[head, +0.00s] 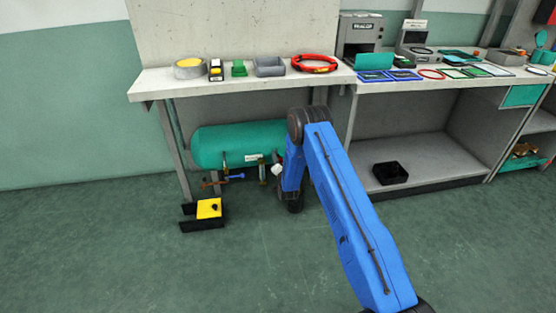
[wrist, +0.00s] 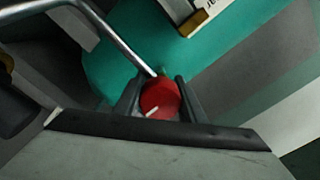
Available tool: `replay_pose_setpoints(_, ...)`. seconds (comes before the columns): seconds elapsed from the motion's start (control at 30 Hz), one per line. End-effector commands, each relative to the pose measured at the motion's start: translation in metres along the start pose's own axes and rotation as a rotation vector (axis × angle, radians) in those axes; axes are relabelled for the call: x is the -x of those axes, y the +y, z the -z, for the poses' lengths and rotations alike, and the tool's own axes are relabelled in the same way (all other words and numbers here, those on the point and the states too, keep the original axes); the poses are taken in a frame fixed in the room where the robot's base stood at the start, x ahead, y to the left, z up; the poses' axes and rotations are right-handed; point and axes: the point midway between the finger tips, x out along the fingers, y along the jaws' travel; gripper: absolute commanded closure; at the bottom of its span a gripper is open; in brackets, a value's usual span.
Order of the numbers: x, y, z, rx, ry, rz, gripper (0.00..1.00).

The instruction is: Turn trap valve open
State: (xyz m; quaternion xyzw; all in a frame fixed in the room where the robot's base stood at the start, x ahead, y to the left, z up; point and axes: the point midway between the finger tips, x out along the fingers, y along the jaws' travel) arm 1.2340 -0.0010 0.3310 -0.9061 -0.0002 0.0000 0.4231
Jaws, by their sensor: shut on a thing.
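A red round knob (wrist: 160,98) with a white mark, seemingly the trap valve's handle, sits between the fingers of my gripper (wrist: 157,84) in the wrist view. The gripper is shut on it, with one dark finger on each side. A grey metal pipe runs from the upper left down to the knob. The teal tank (head: 235,146) lies under the bench in the head view, and it also shows behind the knob in the wrist view (wrist: 125,62). In the head view my gripper (head: 277,169) is at the tank's lower right, partly behind my blue arm, and the red knob cannot be made out there.
A blue-handled fitting (head: 234,177) hangs below the tank, left of my gripper. A yellow-topped block (head: 209,208) in a black holder stands on the floor. The bench (head: 150,83) overhangs the tank. A black bin (head: 390,173) sits on the right lower shelf. The front floor is open.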

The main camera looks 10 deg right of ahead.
Motion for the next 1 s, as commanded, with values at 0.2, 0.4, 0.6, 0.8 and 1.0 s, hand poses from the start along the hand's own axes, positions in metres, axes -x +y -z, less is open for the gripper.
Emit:
replay_pose_setpoints(0.2,0.0004,0.0006,-0.0001,0.1,0.0,-0.001,0.86)
replay_pose_setpoints(0.4,0.0005,0.0004,-0.0002,0.264,0.0,-0.001,0.86)
replay_pose_setpoints(0.6,0.0005,0.0003,-0.0003,0.454,-0.001,-0.002,0.86)
replay_pose_setpoints(0.8,0.0006,0.0002,-0.0005,0.645,-0.001,-0.002,0.86)
replay_pose_setpoints(1.0,0.0007,0.0,-0.0008,0.835,-0.001,-0.002,0.86)
